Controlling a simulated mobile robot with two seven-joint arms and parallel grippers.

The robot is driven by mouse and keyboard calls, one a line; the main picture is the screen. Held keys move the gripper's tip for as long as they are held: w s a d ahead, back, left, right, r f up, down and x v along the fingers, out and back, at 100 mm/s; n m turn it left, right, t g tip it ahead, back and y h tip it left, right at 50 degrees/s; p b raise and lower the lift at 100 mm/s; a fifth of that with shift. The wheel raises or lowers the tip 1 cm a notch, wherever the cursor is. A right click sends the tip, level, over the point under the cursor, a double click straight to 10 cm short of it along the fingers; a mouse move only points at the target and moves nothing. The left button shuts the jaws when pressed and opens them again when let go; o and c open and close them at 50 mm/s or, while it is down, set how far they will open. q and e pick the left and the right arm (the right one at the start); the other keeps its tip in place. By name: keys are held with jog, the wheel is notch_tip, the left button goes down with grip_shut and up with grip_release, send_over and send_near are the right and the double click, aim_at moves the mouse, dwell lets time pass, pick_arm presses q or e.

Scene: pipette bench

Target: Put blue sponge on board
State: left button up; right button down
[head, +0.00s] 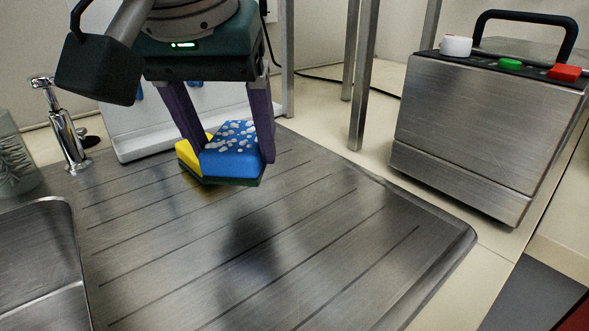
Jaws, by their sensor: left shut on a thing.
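The blue sponge (236,138) has pale foam-like spots on top and a dark green underside. My left gripper (234,150) is shut on it, one purple finger on each side, with the fingers pointing down. The sponge is over the back part of the grooved metal drainboard (330,235), which is the only board in view. A dark shadow lies on the drainboard in front, and the sponge looks raised above the metal. A yellow sponge (187,155) shows just left of the blue one, partly hidden; I cannot tell whether they touch. My right gripper is not in view.
A sink basin (40,255) is at the left, with a chrome tap (66,135) behind it. A white appliance (125,130) stands behind the gripper. A metal box with a handle (470,130) stands at the right. The drainboard's middle and front are clear.

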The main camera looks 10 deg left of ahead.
pick_arm(q)
notch_tip(320, 180, down, 6)
jog(key=b, duration=0.3)
jog(key=shift+r, duration=0.35)
jog(key=shift+f, duration=0.25)
jog(key=o, duration=1.6)
jog(key=shift+r, duration=0.1)
jog(key=shift+r, duration=0.15)
jog(key=p+v, duration=0.1)
jog(key=v, duration=1.1)
